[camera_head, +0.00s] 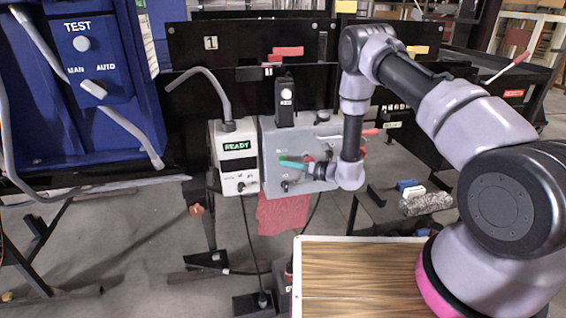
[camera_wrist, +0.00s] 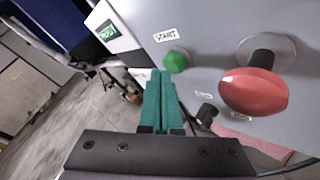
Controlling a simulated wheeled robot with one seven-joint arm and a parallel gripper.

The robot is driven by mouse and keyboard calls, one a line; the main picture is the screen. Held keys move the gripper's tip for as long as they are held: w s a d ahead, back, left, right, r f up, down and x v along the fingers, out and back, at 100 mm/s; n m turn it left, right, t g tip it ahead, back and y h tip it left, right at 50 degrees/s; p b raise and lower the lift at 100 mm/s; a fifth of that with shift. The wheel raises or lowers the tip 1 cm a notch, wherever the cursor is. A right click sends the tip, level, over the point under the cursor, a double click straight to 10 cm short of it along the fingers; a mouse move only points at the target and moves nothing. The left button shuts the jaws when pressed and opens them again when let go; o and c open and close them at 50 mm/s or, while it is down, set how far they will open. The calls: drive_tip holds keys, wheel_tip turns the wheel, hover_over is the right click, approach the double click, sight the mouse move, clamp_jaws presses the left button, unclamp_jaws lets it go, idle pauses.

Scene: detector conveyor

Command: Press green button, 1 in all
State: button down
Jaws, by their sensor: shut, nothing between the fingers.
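The green button (camera_wrist: 176,62) sits on a grey control box (camera_wrist: 205,20), under a START label, in the wrist view. My gripper (camera_wrist: 161,76) is shut and empty, with its teal fingers together. Its tips appear just below and left of the green button in the wrist view; whether they touch it I cannot tell. In the head view my gripper (camera_head: 283,163) is in front of the grey box (camera_head: 270,133), and the green button cannot be made out clearly behind it.
A red mushroom button (camera_wrist: 253,91) sticks out to the right of the green one. A dark knob (camera_wrist: 207,114) is below. A white unit reading READY (camera_head: 236,165) stands left of the box. A blue TEST panel (camera_head: 85,50) is at the far left.

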drive_tip(key=shift+w+a, duration=0.15)
drive_tip(key=shift+w, duration=0.35)
idle(0.3)
idle(0.4)
drive_tip(key=shift+s+d, duration=0.25)
drive_tip(key=shift+s, duration=0.65)
drive_tip(key=shift+s+d, duration=0.25)
drive_tip(key=shift+s, duration=0.55)
drive_tip(key=shift+s+d, duration=0.2)
drive_tip(key=shift+s, duration=0.6)
drive_tip(key=shift+s+d, duration=0.25)
drive_tip(key=shift+s, duration=0.55)
drive_tip(key=shift+r, duration=0.1)
